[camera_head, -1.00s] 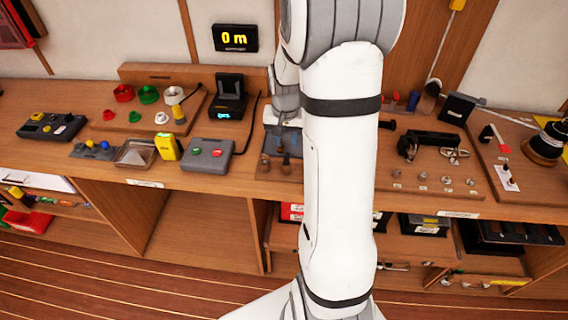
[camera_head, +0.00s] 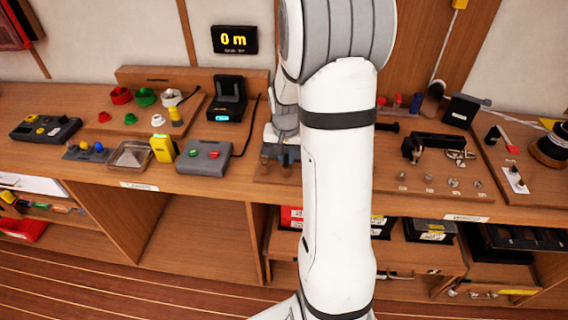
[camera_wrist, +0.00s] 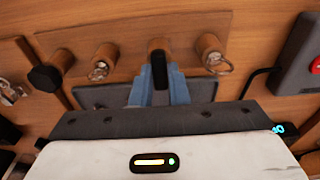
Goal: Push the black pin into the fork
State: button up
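My gripper (camera_wrist: 160,82) shows in the wrist view with two blue fingers close together. A dark, narrow piece, which looks like the black pin (camera_wrist: 160,70), is between them and reaches a little past the tips. A brown peg-like piece (camera_wrist: 156,45) stands directly beyond it; I cannot tell whether they touch or whether this is the fork. In the head view my gripper (camera_head: 283,152) is low over the bench, left of my arm, and its fingertips are hard to make out.
Pegs with metal rings stand left (camera_wrist: 102,65) and right (camera_wrist: 212,52) of the fingers. A black-ended piece (camera_wrist: 45,77) is farther left. A grey box (camera_head: 205,157) with buttons stands left of my gripper. My arm hides part of the bench.

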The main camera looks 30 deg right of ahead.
aim_at(287, 159)
grip_shut()
jog(key=shift+s+r, duration=0.1)
jog(key=shift+r, duration=0.35)
jog(key=shift+r+p, duration=2.05)
jog(key=shift+r, duration=0.8)
jog(key=shift+f, duration=0.1)
